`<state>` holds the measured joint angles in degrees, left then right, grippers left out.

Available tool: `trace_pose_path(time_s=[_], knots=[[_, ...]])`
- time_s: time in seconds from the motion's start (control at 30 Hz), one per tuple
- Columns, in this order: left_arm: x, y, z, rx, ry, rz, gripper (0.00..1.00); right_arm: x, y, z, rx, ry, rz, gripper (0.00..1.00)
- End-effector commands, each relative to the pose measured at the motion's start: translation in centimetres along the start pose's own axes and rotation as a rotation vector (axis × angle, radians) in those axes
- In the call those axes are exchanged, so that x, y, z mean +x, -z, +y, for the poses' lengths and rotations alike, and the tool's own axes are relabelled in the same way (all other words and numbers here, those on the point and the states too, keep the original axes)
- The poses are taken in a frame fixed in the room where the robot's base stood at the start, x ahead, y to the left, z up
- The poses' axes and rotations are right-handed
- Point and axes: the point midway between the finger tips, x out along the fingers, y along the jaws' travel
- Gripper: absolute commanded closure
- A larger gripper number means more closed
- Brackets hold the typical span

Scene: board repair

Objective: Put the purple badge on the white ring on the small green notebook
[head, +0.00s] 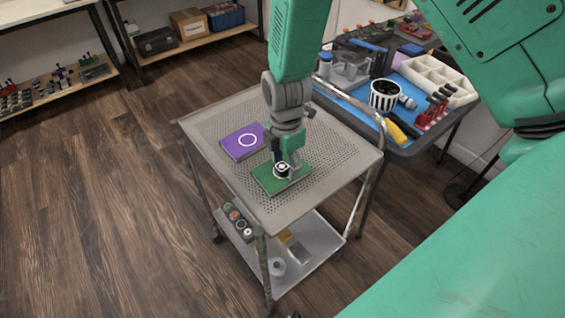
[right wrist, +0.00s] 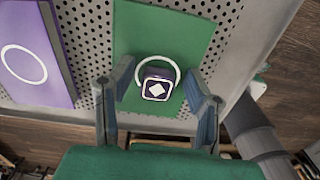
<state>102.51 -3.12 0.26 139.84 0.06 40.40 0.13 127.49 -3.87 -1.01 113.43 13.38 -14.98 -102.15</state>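The small green notebook (head: 266,181) lies on the perforated top of a grey cart. It also shows in the right wrist view (right wrist: 190,38). The purple badge (right wrist: 157,86), a small block with a white diamond on its face, stands on the notebook over the near part of the white ring (right wrist: 158,60). The ring's far arc shows behind it. My right gripper (head: 284,163) points down over the notebook. In the right wrist view its fingers (right wrist: 158,82) are spread on either side of the badge, with gaps. My left gripper is not in view.
A larger purple notebook with a white ring (head: 236,146) lies left of the green one. The cart top (head: 205,122) is otherwise clear. A workbench behind right holds a striped cup (head: 383,97), a white divided tray (head: 447,75) and tools. The cart's lower shelf holds small items.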

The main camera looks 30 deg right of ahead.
Motion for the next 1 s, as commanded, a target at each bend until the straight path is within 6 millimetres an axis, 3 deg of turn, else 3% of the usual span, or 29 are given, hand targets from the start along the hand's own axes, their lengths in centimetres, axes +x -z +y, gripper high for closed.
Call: trace_pose_path(time_s=[0.37, 0.8, 1.0], knots=[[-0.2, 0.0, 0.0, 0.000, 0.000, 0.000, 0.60, -1.0, 0.6, 0.1, -0.002, -0.004, -0.007, 0.52], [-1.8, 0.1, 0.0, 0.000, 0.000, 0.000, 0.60, -9.6, 0.2, 0.1, -0.001, -0.005, -0.002, 0.52], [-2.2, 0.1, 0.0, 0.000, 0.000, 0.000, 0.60, -11.9, 0.4, 0.1, -0.002, -0.002, -0.004, 0.52]])
